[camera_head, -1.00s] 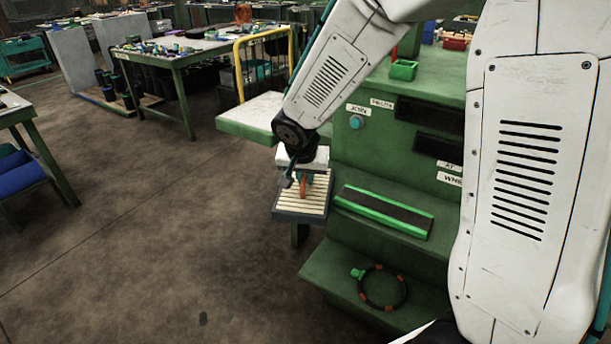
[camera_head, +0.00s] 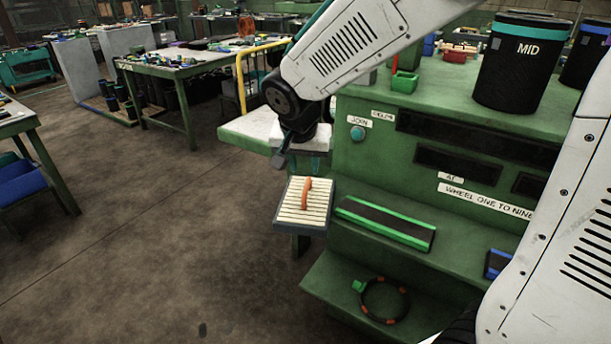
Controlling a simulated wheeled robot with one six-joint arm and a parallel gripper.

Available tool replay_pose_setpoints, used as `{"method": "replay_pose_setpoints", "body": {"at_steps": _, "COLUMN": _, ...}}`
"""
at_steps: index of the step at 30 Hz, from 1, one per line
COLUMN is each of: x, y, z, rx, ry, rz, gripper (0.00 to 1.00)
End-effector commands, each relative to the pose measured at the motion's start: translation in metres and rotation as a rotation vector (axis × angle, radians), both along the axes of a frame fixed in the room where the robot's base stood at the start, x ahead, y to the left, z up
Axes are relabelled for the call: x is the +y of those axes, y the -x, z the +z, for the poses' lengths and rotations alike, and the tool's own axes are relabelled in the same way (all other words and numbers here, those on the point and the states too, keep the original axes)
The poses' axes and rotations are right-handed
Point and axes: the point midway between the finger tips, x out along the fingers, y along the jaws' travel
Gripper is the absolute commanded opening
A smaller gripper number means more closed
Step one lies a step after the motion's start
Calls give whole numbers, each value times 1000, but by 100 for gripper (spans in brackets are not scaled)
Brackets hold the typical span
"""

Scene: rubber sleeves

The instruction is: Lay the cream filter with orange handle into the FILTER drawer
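The cream filter (camera_head: 291,212) is a ribbed plate with an upright orange handle (camera_head: 306,194). It lies flat in a grey-rimmed drawer (camera_head: 299,229) that juts out from the left side of the green machine. No FILTER label can be read on the drawer. My gripper (camera_head: 301,163) is above and just behind the filter, clear of the handle. Its teal fingers look spread apart with nothing between them, though they are small and partly shaded.
The green machine (camera_head: 372,165) stands to the right, with a green-edged dark strip (camera_head: 386,221) on its step. A dark ring with orange bands (camera_head: 384,300) lies on the lower shelf. A black MID canister (camera_head: 520,65) stands on top. The floor at left is open.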

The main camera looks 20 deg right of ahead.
Motion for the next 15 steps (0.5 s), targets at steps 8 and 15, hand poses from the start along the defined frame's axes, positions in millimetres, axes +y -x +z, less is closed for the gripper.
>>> {"method": "replay_pose_setpoints", "body": {"at_steps": 8, "x": 3, "y": 6, "z": 16, "rx": 0, "ry": 0, "rz": 1, "gripper": 34}}
{"method": "replay_pose_setpoints", "body": {"at_steps": 15, "x": -23, "y": 55, "z": 38, "rx": 58, "ry": 15, "rz": 64, "gripper": 34}}
